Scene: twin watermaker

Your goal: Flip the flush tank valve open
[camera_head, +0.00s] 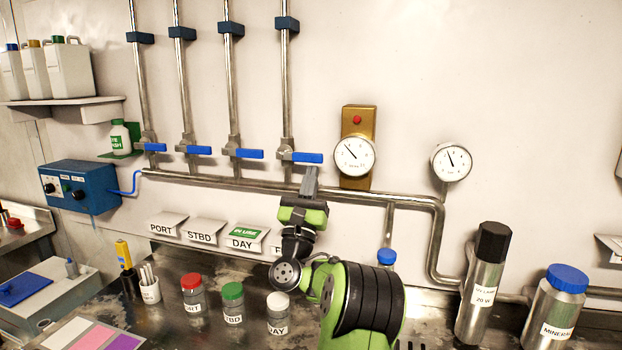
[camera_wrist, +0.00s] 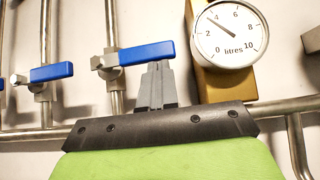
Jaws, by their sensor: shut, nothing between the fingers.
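Four labels stand on the wall; the fourth, starting with "F" (camera_head: 277,251), is mostly hidden by my arm. The rightmost of the valves in the row lines up with it, and its blue lever handle (camera_head: 307,157) lies level, pointing right across its upright pipe. The same handle shows in the wrist view (camera_wrist: 146,53). My gripper (camera_head: 312,171) is shut and empty, pointing up, with its fingertips (camera_wrist: 157,66) just below the right part of this handle. I cannot tell whether they touch it.
Three similar blue-handled valves, such as the nearest one (camera_head: 249,154), sit to the left, all level. A dial gauge on a brass plate (camera_head: 354,157) is close on the right. A horizontal pipe (camera_head: 400,202) runs below. Bottles, including a white-capped one (camera_head: 278,313), stand on the counter.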

